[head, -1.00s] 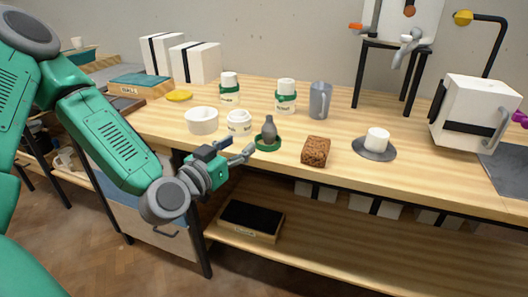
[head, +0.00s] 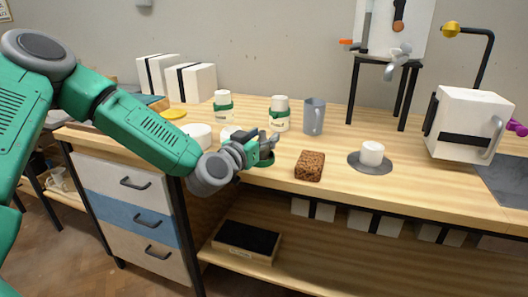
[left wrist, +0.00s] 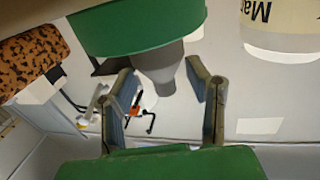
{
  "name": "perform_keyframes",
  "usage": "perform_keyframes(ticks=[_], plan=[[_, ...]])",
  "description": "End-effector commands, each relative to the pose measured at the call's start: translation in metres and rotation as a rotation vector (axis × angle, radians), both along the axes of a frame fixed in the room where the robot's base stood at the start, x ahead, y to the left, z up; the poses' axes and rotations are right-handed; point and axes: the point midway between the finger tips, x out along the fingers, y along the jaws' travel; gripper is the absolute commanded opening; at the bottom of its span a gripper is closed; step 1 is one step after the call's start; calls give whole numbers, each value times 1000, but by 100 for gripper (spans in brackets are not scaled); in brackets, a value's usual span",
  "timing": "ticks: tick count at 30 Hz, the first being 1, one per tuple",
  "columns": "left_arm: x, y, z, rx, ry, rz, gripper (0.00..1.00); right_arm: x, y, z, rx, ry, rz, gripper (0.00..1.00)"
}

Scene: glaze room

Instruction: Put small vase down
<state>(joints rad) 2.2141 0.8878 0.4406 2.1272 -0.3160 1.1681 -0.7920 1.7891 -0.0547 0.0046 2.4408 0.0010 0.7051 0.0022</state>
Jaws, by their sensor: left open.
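The small grey vase (left wrist: 158,72) stands with the green dish (left wrist: 140,32) in the left wrist view, where the picture is upside down. In the head view the green dish (head: 267,161) shows at the table's front edge, and my gripper mostly hides the vase. My left gripper (head: 270,145) is open at the vase. In the left wrist view its two fingers (left wrist: 160,80) stand apart, one on each side of the narrow part of the vase, with gaps visible. My right gripper is not in view.
A brown speckled block (head: 310,165) lies right of the dish. A white cylinder (head: 371,152) stands on a grey disc farther right. A grey mug (head: 314,117), green-banded jars (head: 279,113) and a white bowl (head: 197,135) stand behind and left.

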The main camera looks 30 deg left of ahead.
Motion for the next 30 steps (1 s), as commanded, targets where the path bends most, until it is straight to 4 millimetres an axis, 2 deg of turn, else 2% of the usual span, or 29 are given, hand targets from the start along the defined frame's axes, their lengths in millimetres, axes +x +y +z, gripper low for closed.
perform_keyframes(ticks=[8,9,12,23,26,30], plan=[[3,1,0,-2,0,0,44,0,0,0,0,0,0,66],[3,1,0,-2,0,0,30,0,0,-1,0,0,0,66],[3,1,0,-1,1,0,0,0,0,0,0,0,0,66],[3,0,2,-1,2,0,0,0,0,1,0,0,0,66],[3,0,13,-2,0,0,0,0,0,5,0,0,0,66],[3,0,42,-1,-3,-1,0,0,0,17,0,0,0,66]])
